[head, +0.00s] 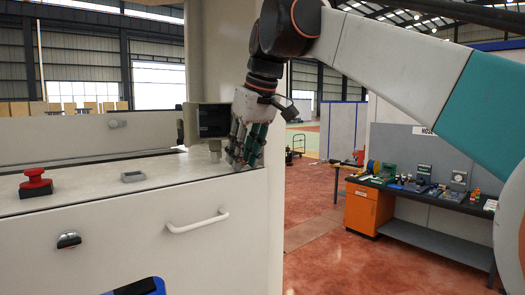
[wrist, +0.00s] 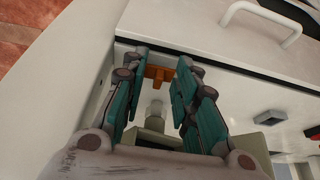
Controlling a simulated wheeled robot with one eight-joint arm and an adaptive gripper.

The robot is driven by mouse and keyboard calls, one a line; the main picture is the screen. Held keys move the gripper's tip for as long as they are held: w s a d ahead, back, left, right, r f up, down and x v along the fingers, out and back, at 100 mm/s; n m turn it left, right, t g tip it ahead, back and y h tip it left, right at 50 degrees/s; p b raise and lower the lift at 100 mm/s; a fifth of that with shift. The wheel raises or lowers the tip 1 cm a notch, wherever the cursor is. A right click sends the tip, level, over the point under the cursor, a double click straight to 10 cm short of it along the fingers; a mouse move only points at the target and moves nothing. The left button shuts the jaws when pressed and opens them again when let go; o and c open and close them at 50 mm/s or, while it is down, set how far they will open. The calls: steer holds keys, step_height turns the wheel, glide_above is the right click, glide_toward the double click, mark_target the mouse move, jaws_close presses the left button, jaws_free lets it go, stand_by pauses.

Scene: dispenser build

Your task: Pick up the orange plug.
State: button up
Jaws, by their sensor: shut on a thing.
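The orange plug (wrist: 155,73) shows in the wrist view between the fingertips of my gripper (wrist: 160,65), near the front edge of the white cabinet top. My gripper is shut on it, with the teal fingers on either side. In the head view my gripper (head: 240,160) points down at the right end of the cabinet top (head: 100,190). The plug is hidden behind the fingers there, and I cannot tell whether it touches the top.
A red button (head: 35,183) and a small grey open box (head: 132,176) are on the cabinet top to the left. A dark-faced box (head: 208,121) stands just behind my gripper. A handle (head: 198,220) sticks out of the cabinet front. A cluttered workbench (head: 420,190) stands far right.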

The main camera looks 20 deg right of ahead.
steer(key=shift+a, duration=0.1)
steer(key=o, duration=1.1)
steer(key=v, duration=1.2)
steer(key=shift+w, duration=0.1)
